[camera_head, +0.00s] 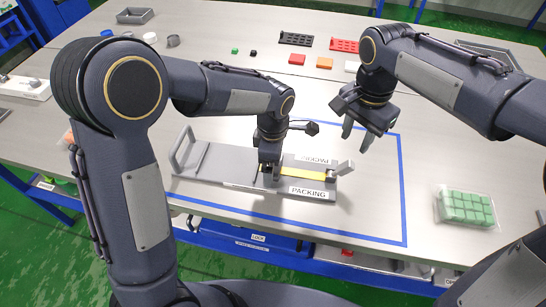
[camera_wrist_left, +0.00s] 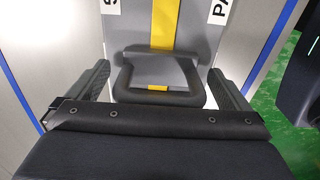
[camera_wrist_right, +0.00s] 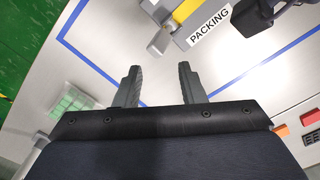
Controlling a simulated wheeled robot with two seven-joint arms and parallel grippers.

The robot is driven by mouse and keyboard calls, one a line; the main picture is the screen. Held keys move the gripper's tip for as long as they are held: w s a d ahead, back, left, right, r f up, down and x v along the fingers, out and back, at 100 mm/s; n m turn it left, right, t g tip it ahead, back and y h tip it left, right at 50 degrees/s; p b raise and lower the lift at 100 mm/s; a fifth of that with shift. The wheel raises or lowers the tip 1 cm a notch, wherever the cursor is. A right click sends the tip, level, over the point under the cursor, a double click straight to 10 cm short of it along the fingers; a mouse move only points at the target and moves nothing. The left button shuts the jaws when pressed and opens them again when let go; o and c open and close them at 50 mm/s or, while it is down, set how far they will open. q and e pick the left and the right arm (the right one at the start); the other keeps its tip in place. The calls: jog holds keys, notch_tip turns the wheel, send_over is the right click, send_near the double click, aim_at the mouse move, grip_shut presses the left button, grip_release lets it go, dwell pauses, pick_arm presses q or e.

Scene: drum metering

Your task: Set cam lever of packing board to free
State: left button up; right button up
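The grey packing board (camera_head: 215,165) lies on the table with a yellow strip and a PACKING label (camera_head: 308,191). A light grey lever piece, apparently the cam lever (camera_head: 343,169), stands at its right end; it also shows in the right wrist view (camera_wrist_right: 160,42). I cannot tell its setting. My left gripper (camera_head: 268,176) is low over the board. In the left wrist view its fingers (camera_wrist_left: 158,88) stand open either side of a dark loop handle (camera_wrist_left: 160,98); contact is unclear. My right gripper (camera_head: 357,138) is open and empty, above and beyond the board's right end.
A blue line (camera_head: 403,190) frames the board's area. A clear box of green cubes (camera_head: 466,207) is at the right. Red and orange blocks (camera_head: 325,62) and black and red racks lie at the back. Bare table lies right of the board.

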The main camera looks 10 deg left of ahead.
pick_arm(q)
jog(key=c, duration=1.6)
jog(key=shift+c, duration=0.2)
pick_arm(e)
jog(key=c, duration=0.7)
jog(key=shift+w+d+f, duration=0.1)
jog(key=shift+d+f, duration=0.15)
grip_shut()
jog(key=w+d+f+m+g+y, duration=0.1)
jog(key=w+d+f+y, duration=0.1)
jog(key=d, duration=0.4)
jog(key=w+d+f+m+y, duration=0.2)
jog(key=w+d+f+y, duration=0.1)
jog(key=d+y, duration=0.4)
jog(key=shift+w+d+f+g, duration=0.2)
jog(key=shift+f+g, duration=0.2)
jog(key=shift+f, duration=0.15)
jog(key=shift+a, duration=0.1)
